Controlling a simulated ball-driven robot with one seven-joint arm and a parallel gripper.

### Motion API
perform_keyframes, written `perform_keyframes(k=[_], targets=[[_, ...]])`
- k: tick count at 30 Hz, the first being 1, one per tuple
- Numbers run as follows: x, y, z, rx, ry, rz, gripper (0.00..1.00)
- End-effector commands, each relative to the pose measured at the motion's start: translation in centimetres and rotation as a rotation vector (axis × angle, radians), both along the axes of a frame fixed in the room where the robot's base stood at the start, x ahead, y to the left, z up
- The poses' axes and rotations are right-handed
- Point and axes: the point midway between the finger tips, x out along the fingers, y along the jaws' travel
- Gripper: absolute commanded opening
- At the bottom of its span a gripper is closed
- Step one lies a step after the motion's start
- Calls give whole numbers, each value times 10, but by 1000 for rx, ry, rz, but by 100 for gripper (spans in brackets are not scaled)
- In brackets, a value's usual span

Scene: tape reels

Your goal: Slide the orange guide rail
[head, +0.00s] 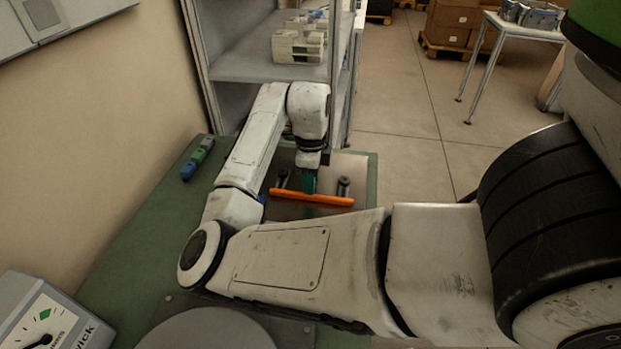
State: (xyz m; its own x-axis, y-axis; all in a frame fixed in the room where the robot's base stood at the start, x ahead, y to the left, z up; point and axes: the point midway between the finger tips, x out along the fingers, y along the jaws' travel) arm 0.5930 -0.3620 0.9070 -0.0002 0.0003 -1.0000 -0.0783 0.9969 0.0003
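The orange guide rail (330,200) lies roughly level across a plate (350,168) at the far end of the green bench, between two dark knobs or posts. My gripper (309,188) points down from the wrist, with its teal fingertips at the rail's middle. The fingertips look close to or touching the rail, but I cannot tell whether they hold it. Finger spacing is too small to make out. Part of the plate and the rail's left surroundings are hidden behind my arm.
The green bench (140,240) carries a small blue, grey and green object (197,158) at its left edge. A dial box (45,315) stands at the lower left. A grey shelf (265,68) with white parts (299,42) rises behind my gripper. Open floor lies to the right.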

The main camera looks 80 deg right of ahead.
Motion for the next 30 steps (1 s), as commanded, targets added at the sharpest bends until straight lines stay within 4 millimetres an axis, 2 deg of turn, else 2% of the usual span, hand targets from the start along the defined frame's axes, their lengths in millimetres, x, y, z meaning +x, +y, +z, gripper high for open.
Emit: perform_keyframes(k=[1, 9, 18, 25, 30], targets=[[0, 0, 0, 0, 0, 0, 25], [0, 0, 0, 0, 0, 0, 0], [0, -1, 0, 0, 0, 0, 0], [2, -25, 1, -1, 1, 0, 0], [3, -31, 1, -3, 0, 1, 0]])
